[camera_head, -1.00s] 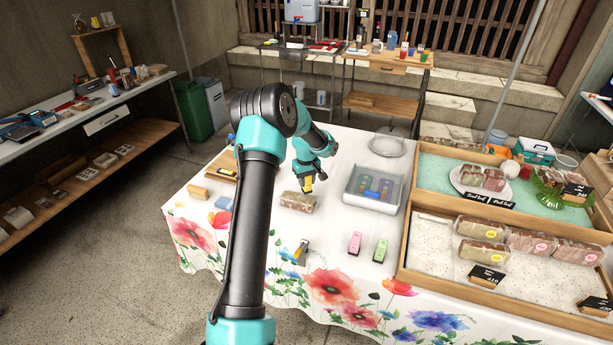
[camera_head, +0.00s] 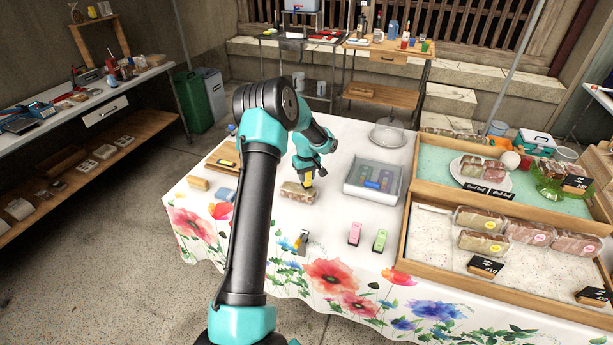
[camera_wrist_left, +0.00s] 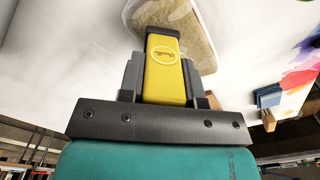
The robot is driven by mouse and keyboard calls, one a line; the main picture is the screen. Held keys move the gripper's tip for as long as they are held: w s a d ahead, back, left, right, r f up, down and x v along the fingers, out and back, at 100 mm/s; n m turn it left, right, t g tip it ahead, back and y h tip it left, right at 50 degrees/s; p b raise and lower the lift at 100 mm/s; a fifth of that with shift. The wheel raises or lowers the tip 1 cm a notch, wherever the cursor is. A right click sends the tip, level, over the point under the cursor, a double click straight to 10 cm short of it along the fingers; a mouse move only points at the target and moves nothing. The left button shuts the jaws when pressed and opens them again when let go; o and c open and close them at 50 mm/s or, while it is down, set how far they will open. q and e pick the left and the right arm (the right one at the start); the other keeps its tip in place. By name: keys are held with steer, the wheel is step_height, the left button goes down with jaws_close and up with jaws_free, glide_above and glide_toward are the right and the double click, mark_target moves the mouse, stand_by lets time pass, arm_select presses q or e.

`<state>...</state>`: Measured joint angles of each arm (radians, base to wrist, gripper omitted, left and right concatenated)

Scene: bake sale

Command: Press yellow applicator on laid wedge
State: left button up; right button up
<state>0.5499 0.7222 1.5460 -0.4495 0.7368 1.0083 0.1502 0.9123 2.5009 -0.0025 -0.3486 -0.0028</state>
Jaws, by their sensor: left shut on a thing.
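My left gripper (camera_head: 307,180) is shut on the yellow applicator (camera_wrist_left: 165,75), which lies between its fingers in the left wrist view. The applicator has a dark tip and a round printed mark. The wedge, a wrapped brown loaf-like piece (camera_head: 296,193), lies on the flowered cloth near the middle of the table. The applicator's tip is at the wedge's upper side, and the wedge also shows beyond the tip in the left wrist view (camera_wrist_left: 190,25). I cannot tell whether they touch. My right gripper is not in view.
A pink applicator (camera_head: 355,233), a green one (camera_head: 380,240) and a dark tool (camera_head: 303,240) stand nearer the table's front. A clear bin (camera_head: 347,187) is right of the wedge, with wooden display trays (camera_head: 407,222) beyond. A blue block (camera_head: 225,194) lies left.

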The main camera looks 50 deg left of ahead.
arm_select(q)
steer(key=shift+f, duration=0.3)
stand_by(0.9)
steer(key=shift+r, duration=3.55)
steer(key=shift+d, duration=0.1)
